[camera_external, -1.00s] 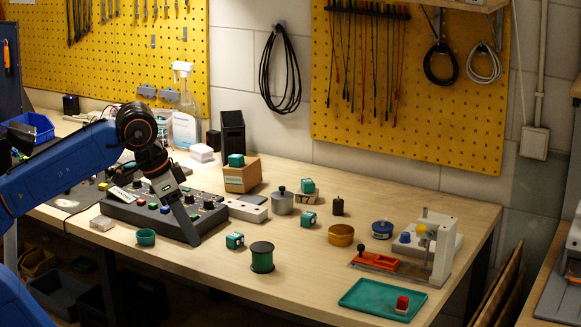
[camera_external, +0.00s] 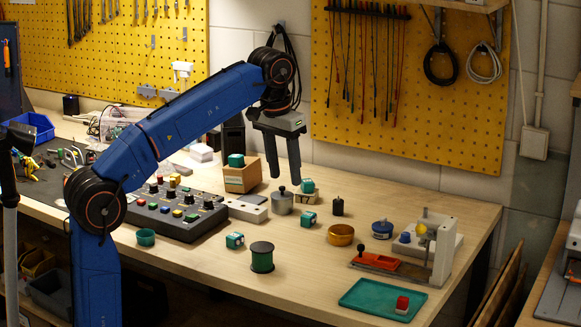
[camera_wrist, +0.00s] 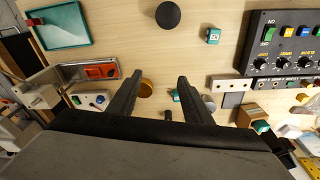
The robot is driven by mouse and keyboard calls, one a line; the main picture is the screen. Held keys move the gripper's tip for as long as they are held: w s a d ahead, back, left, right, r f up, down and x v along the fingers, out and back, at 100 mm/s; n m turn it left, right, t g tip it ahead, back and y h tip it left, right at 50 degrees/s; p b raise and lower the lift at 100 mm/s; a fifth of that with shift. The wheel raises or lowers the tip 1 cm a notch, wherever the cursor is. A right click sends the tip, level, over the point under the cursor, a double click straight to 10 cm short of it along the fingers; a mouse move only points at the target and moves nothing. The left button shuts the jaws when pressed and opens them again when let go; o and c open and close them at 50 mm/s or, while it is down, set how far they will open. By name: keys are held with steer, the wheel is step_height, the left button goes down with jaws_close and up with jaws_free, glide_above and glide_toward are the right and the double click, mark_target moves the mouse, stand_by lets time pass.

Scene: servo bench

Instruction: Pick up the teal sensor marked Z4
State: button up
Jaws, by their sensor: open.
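Several small teal cubes lie on the bench, and their markings are too small to read, so I cannot tell which is Z4. In the wrist view, a cube with a pale label (camera_wrist: 213,36) is at upper right. My gripper (camera_external: 284,178) is open and empty, fingers pointing down above the bench; its fingers also show in the wrist view (camera_wrist: 160,76).
A dark green spool (camera_external: 262,257), a grey lidded pot (camera_external: 282,202), a gold bowl (camera_external: 341,235) and a black control box (camera_external: 180,221) stand near the cubes. A green tray (camera_external: 360,291) and a white-and-red fixture (camera_external: 441,253) are at right. Bare bench lies between them.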

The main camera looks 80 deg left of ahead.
mark_target(308, 214)
steer(key=w+a+f+n+g, duration=0.1)
steer(key=w+a+f, duration=0.2)
steer(key=w+a, duration=0.3)
steer(key=w+a+f+n, duration=0.2)
steer(key=w+a, duration=0.2)
steer(key=a, duration=0.4)
steer(key=shift+g+h, duration=0.3)
steer(key=shift+w+a+f, duration=0.1)
steer(key=shift+a+f, duration=0.15)
steer(key=shift+f, duration=2.05)
steer(key=shift+w+a+f, duration=0.1)
steer(key=shift+a+f, duration=0.15)
steer(key=shift+f, duration=2.05)
steer(key=shift+a+f, duration=0.25)
steer(key=shift+f, duration=2.05)
steer(key=c, duration=1.1)
